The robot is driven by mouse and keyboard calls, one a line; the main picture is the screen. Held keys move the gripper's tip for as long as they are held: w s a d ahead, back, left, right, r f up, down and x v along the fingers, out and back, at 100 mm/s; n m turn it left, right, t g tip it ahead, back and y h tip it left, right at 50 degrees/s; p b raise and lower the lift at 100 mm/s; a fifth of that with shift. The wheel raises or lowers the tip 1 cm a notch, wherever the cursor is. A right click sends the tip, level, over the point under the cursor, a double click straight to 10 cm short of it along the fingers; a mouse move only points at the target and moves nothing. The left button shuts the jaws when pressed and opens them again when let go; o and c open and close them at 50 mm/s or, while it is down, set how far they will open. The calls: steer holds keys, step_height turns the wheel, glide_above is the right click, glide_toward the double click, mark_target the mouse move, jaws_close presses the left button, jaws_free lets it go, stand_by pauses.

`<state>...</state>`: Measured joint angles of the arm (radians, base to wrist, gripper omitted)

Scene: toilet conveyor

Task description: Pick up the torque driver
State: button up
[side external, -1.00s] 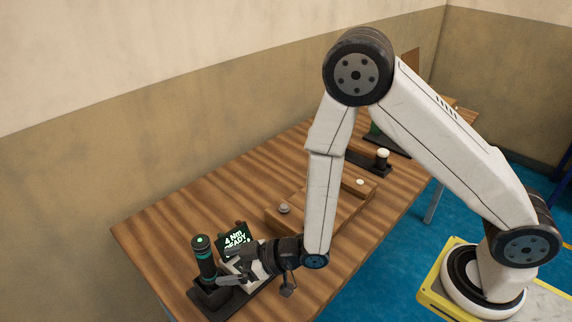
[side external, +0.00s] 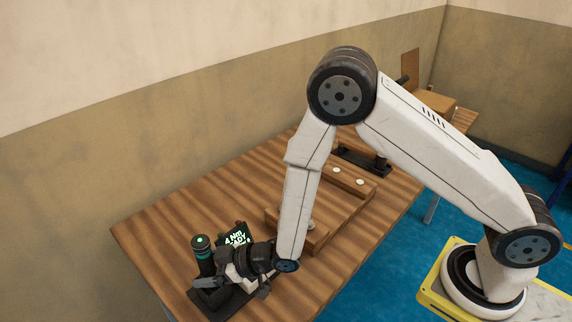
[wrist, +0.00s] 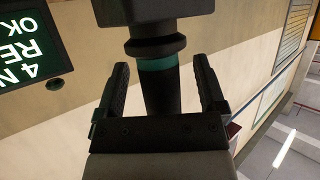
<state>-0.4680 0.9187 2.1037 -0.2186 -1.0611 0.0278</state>
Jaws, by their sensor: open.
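The torque driver (side external: 202,258) is black with teal bands and a small green light on top. It stands upright in a dark holder (side external: 207,300) at the near left end of the table. In the wrist view the driver's shaft (wrist: 159,85) with a teal band lies between my two fingers. My gripper (wrist: 160,68) is open, with a visible gap on each side of the shaft. In the side view my gripper (side external: 207,283) is low beside the driver and hides part of its lower body and the holder.
A small display (side external: 235,236) with green-white text stands right behind the driver; it also shows in the wrist view (wrist: 32,50). A wooden tray (side external: 345,212) with white round pieces lies further along the table (side external: 170,225). The wall runs behind the table.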

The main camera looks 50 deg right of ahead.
mark_target(200, 240)
stand_by(0.4)
jaws_close()
steer(key=shift+r, duration=0.1)
steer(key=shift+r, duration=0.1)
steer(key=shift+r, duration=4.9)
